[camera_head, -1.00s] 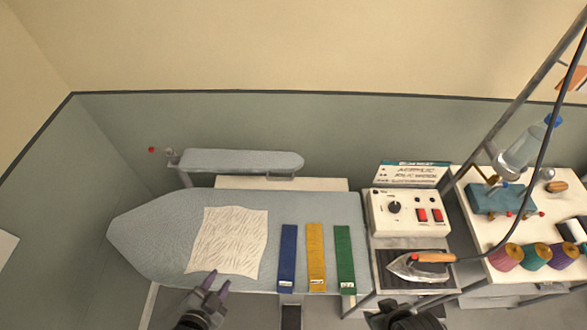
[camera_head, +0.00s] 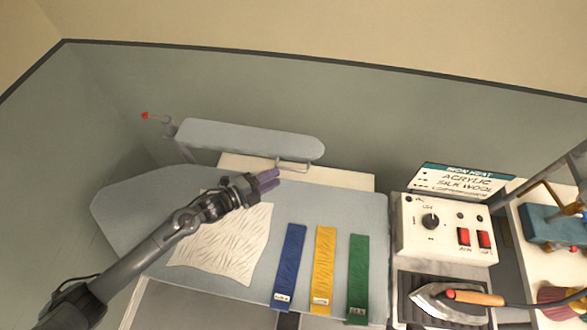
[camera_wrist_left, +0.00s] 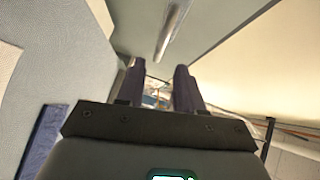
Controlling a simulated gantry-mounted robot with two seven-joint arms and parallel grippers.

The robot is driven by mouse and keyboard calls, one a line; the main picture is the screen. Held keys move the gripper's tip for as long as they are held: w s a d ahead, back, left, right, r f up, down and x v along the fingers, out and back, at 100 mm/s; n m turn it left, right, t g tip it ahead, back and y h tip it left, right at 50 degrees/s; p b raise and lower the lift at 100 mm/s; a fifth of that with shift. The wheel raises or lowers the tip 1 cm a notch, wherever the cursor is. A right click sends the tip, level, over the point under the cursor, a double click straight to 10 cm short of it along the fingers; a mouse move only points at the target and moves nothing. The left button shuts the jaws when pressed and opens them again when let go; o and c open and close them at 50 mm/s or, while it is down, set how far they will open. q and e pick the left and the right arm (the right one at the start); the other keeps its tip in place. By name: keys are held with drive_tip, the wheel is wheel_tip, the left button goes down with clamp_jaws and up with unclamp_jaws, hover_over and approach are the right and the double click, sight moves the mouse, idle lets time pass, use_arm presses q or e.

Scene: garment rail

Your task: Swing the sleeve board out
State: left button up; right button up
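The sleeve board (camera_head: 250,139) is a long grey padded board behind the main ironing board, lying roughly along the wall. A metal loop handle (camera_head: 292,167) hangs at its front edge, towards the right end. Its left end sits on a bracket (camera_head: 184,152), with a red-knobbed lever (camera_head: 146,115) beside it. My left gripper (camera_head: 269,179) is over the back of the ironing board, just left of the handle and apart from it. Its fingers are apart and empty; the gap also shows in the left wrist view (camera_wrist_left: 159,85). My right gripper is out of view.
The ironing board (camera_head: 125,215) carries a wrinkled cloth (camera_head: 228,243) and blue (camera_head: 290,262), yellow (camera_head: 324,265) and green (camera_head: 358,275) strips. A control box (camera_head: 440,230) and an iron (camera_head: 450,303) stand to the right. A pale shelf (camera_head: 345,182) lies under the sleeve board.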

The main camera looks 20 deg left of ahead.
sight(292, 169)
use_arm(q)
drive_tip(key=x, duration=0.8)
drive_tip(key=shift+s, duration=0.1)
clamp_jaws()
